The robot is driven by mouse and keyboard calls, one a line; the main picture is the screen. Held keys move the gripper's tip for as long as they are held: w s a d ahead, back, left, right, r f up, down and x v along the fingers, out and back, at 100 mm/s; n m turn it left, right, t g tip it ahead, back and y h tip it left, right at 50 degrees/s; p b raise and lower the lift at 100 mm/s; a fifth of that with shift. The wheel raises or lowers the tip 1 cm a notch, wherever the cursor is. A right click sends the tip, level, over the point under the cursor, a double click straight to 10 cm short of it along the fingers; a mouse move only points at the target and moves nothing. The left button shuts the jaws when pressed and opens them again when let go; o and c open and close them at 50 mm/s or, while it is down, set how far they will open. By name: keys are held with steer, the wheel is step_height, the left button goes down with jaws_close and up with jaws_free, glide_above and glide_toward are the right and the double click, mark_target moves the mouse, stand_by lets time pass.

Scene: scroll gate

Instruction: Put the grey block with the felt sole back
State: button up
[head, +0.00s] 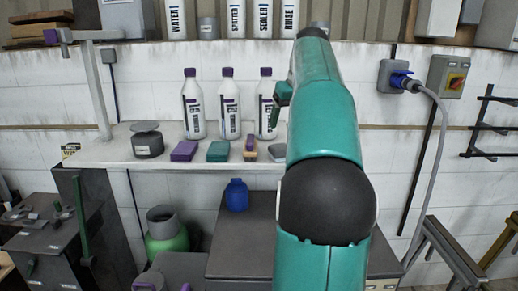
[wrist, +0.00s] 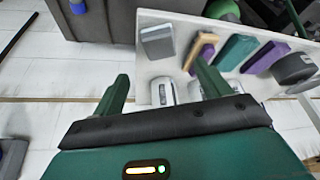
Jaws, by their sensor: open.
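The grey block (head: 277,152) is at the right end of the row of blocks on the white shelf (head: 110,155), partly hidden behind my arm in the head view. In the wrist view the grey block (wrist: 157,42) lies beyond my fingers, apart from them, with a light top and a darker side. I cannot make out a felt sole. My gripper (wrist: 162,84) is open with nothing between its fingers. In the head view my gripper (head: 282,95) is above the shelf, in front of the right bottle, mostly hidden by my arm.
An orange-and-purple block (head: 249,150), a green block (head: 218,152) and a purple block (head: 184,151) stand along the shelf. A dark round tin (head: 147,143) is at the left. White bottles (head: 229,110) stand behind the blocks. A blue jar (head: 236,195) sits on the lower cabinet.

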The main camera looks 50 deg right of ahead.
steer(key=w+a+f+n, duration=0.1)
steer(key=w+a+f, duration=0.1)
steer(key=a, duration=1.1)
steer(key=w+a+f+n, duration=0.1)
steer(key=w+a+f, duration=0.15)
steer(key=a, duration=1.05)
steer(key=s+a+f+n+y, duration=0.1)
steer(key=s+a+f, duration=0.6)
steer(key=a, duration=0.3)
steer(key=s+a+f+n+t+y, duration=0.1)
steer(key=s+a+f+n, duration=0.1)
steer(key=s+a+f, duration=0.5)
steer(key=a+f, duration=0.3)
steer(key=shift+a+f, duration=0.15)
steer(key=shift+a, duration=0.05)
